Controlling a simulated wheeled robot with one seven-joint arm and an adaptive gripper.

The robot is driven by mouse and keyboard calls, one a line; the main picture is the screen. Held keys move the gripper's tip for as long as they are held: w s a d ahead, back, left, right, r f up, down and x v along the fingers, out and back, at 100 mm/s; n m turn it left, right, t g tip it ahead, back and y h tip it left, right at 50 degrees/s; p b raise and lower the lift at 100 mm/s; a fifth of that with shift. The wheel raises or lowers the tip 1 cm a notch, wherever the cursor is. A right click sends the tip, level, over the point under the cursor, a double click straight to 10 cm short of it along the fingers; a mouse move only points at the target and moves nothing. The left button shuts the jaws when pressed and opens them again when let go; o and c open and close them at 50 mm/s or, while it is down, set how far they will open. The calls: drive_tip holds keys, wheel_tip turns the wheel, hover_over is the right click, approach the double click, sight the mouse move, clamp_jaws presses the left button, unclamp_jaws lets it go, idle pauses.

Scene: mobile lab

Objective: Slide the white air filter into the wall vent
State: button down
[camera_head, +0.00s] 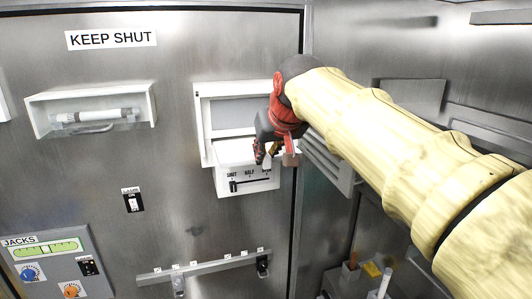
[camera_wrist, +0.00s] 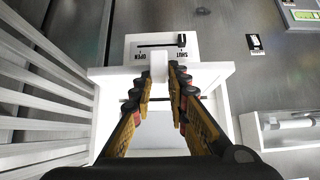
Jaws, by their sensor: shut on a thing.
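The white wall vent (camera_head: 203,125) is a boxy frame on the metal wall, with a grey recess in its upper part. Its lower front panel (camera_head: 232,187) carries a slider marked SHUT, HALF and OPEN; the panel also shows in the wrist view (camera_wrist: 135,45). My gripper (camera_head: 267,158) is at the vent's lower right, just above the slider. In the wrist view my fingers (camera_wrist: 159,82) are closed on a white tab (camera_wrist: 158,66), which looks like part of the white air filter. The rest of the filter cannot be told apart from the white housing.
A grey louvred unit (camera_head: 328,163) stands close to the right of the vent; its slats (camera_wrist: 40,90) fill the wrist view's left side. A white wall case with a tube (camera_head: 92,116) hangs at the left. A hook rail (camera_head: 210,266) runs below the vent.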

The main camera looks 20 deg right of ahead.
sight(251, 141)
drive_tip(key=shift+w+r+p, duration=0.1)
drive_tip(key=shift+w+p, duration=3.65)
drive_tip(key=shift+w, duration=3.95)
drive_tip(key=c, duration=1.7)
unclamp_jaws()
drive_tip(key=shift+o, duration=0.2)
